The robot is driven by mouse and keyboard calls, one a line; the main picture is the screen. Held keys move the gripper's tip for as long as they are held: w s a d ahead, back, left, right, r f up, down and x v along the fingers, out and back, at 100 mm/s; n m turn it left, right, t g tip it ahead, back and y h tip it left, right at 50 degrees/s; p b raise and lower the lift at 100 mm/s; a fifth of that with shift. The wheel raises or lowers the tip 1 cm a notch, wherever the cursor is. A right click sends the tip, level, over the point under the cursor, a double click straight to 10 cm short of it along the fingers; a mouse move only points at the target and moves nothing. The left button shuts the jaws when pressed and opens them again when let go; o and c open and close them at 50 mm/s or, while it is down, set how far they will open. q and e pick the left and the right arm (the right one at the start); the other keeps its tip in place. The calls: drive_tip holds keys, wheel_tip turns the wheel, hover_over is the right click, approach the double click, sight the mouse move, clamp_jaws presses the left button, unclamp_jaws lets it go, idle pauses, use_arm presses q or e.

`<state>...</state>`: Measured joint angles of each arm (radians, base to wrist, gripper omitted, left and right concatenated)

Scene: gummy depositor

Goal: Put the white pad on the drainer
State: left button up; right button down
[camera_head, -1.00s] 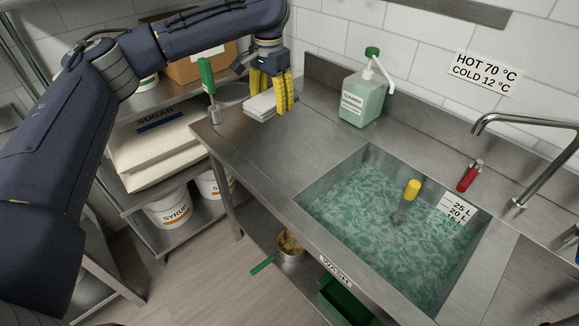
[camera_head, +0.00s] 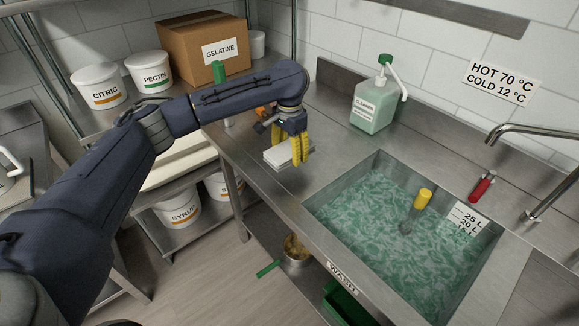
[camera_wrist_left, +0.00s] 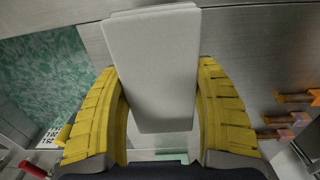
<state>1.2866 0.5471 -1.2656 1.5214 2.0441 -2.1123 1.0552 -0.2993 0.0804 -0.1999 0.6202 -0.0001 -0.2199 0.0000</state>
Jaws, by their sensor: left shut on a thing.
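My left gripper (camera_head: 299,151), with yellow ribbed fingers, is shut on the white pad (camera_head: 278,157) and holds it over the steel counter left of the sink. In the left wrist view the pad (camera_wrist_left: 152,70) lies between the two fingers (camera_wrist_left: 158,115), a pale flat slab with layered edges at its far end. I cannot tell how high it is above the counter. The flat steel surface (camera_head: 240,145) beside the sink may be the drainer; no separate rack is clear. My right gripper is not in view.
The sink (camera_head: 318,208) holds greenish water and a yellow-handled tool (camera_head: 423,198). A cleaner pump bottle (camera_head: 376,104) stands behind it. Orange-ended items (camera_wrist_left: 292,119) lie on the counter beside my gripper. A red-handled item (camera_head: 482,186) is near the tap (camera_head: 540,132).

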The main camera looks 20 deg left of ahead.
sight(290, 171)
use_arm(q)
drive_tip(key=shift+f, duration=3.1)
drive_tip(key=shift+f, duration=0.15)
drive_tip(key=o, duration=1.1)
wheel_tip(290, 171, up, 12)
drive_tip(key=shift+r, duration=0.1)
